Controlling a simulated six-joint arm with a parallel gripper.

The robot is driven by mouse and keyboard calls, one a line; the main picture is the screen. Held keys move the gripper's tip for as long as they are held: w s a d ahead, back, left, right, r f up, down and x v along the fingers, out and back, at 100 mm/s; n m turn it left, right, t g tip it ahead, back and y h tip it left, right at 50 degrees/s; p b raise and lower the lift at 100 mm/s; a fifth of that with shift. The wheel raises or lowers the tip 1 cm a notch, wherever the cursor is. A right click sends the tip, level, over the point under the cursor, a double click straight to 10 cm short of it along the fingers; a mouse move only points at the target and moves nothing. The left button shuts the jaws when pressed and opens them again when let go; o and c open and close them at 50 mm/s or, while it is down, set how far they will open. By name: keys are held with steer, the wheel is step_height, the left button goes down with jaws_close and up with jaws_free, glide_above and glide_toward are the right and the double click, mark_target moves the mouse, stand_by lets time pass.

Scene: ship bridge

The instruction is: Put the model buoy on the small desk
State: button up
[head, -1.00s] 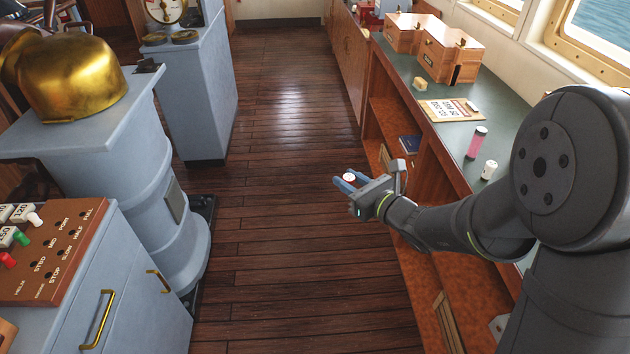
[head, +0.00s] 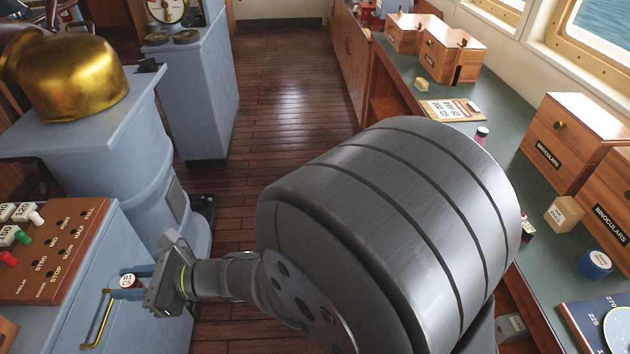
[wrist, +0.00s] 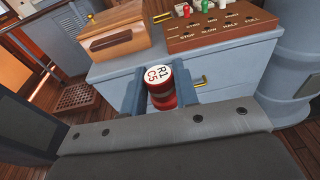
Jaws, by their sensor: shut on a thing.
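The model buoy is a small red cylinder with a white top marked "R1 C5"; it shows between my fingers in the wrist view (wrist: 159,77) and in the head view (head: 129,281). My gripper (head: 132,280) is shut on it, in front of the drawer face of a blue-grey cabinet. In the wrist view my gripper's two blue fingers (wrist: 160,94) stand on either side of the buoy. A blue-grey cabinet that may be the small desk (wrist: 112,71) lies beyond the buoy. Its top holds a wooden box (wrist: 103,34) and a brown control panel (wrist: 222,27).
The control panel shows in the head view (head: 50,250) too, with small levers. A grey pedestal with a brass cover (head: 80,78) stands behind the cabinet. The green counter (head: 505,120) at right carries binocular boxes (head: 570,140). My arm hides much of the floor.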

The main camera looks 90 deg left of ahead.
steer(key=s+d+n+h, duration=0.35)
steer(key=s+d, duration=0.25)
steer(key=d, duration=0.4)
step_height(320, 180, down, 8)
steer(key=shift+m, duration=0.45)
steer(key=x, duration=0.6)
steer(key=r+x, duration=0.1)
steer(key=x, duration=0.5)
steer(key=r+x, duration=0.1)
steer(key=x, duration=0.5)
steer(key=shift+s+d, duration=0.35)
steer(key=shift+d, duration=0.05)
steer(key=shift+w+f, duration=0.1)
steer(key=shift+f, duration=0.15)
steer(key=shift+f, duration=0.15)
steer(key=o, duration=1)
